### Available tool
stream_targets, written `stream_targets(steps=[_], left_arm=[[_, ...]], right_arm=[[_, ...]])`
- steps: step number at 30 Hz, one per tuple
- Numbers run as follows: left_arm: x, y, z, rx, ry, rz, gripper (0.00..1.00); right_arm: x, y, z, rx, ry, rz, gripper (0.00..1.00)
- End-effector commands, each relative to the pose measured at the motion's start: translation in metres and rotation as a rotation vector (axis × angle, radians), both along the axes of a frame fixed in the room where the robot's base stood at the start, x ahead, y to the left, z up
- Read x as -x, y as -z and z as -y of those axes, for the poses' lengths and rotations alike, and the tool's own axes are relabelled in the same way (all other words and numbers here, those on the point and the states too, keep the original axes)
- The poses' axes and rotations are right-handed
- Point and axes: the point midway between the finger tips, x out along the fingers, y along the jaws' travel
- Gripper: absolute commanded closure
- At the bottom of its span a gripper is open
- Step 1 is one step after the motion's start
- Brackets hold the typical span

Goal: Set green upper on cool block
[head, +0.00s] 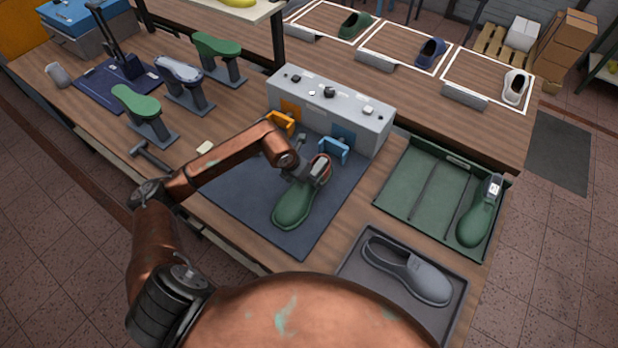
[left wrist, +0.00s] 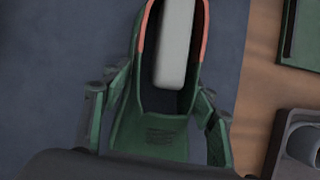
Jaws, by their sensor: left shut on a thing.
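The green upper (head: 292,206) is over the dark blue mat, its rounded end towards the lower left. My left gripper (head: 308,170) is shut on its collar end. In the left wrist view the fingers lie on both sides of the green upper (left wrist: 150,135), which has a red-orange rim and a pale grey bar inside. I cannot tell whether it touches the mat. A blue bracket (head: 333,149), perhaps the cool block, and an orange bracket (head: 281,122) stand at the front of a grey machine (head: 340,108), beyond the gripper. My right gripper is not in view.
A green tray (head: 415,190) at the right holds another green shoe form (head: 477,220). A dark tray (head: 355,285) in front holds a grey shoe (head: 410,272). Several lasts on stands and a hammer (head: 150,153) are at the left.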

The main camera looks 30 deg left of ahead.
Motion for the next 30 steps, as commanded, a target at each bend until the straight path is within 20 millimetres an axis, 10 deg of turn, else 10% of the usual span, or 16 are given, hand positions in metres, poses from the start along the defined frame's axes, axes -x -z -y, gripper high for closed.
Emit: stream_targets(steps=[25, 26, 30], left_arm=[[-0.0002, 0.0028, 0.0001, 0.0, 0.0, 0.001, 0.77], [-0.0002, 0.0028, 0.0001, 0.0, 0.0, 0.001, 0.46], [-0.0002, 0.0028, 0.0002, 0.0, 0.0, 0.0, 0.36]], right_arm=[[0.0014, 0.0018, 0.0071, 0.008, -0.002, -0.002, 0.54], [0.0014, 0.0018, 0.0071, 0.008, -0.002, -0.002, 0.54], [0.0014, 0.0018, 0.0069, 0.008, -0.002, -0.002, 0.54]])
